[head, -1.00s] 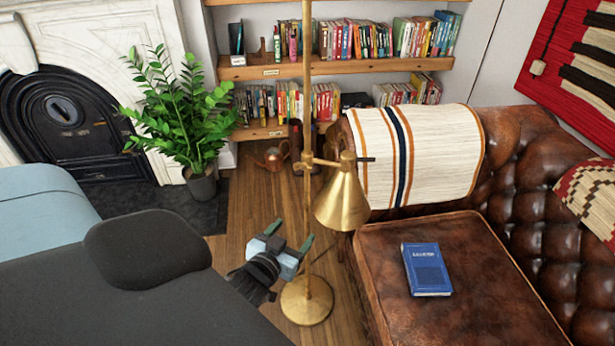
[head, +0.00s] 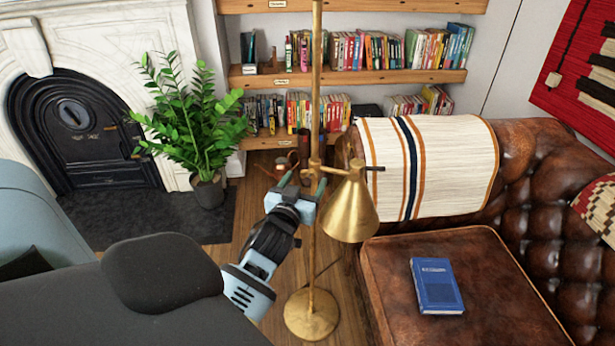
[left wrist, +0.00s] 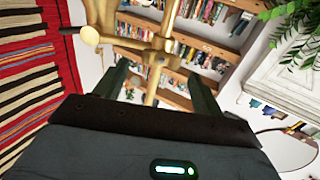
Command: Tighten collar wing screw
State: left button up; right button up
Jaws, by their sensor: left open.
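A brass floor lamp (head: 314,238) stands upright on a round base, with a cone shade (head: 349,210) on its right side. Its collar (head: 316,166) sits on the pole at the shade's arm; the collar also shows in the left wrist view (left wrist: 157,43). A small brass piece juts from the collar's left side; I cannot make out the wing screw's shape. My left gripper (head: 304,181) is open and empty just below and beside the collar, fingers pointing up toward it. In the left wrist view the collar lies between and beyond the fingers (left wrist: 158,84). My right gripper is out of view.
A leather sofa (head: 395,255) with a striped throw (head: 455,165) and a blue book (head: 436,286) is at right. Bookshelves (head: 350,77) stand behind. A potted plant (head: 195,125) and a fireplace (head: 75,125) are at left.

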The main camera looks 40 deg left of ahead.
aim_at(310, 175)
pick_arm(q)
jog(key=shift+x, duration=1.3)
jog(key=shift+c, duration=0.4)
jog(key=c, duration=0.9)
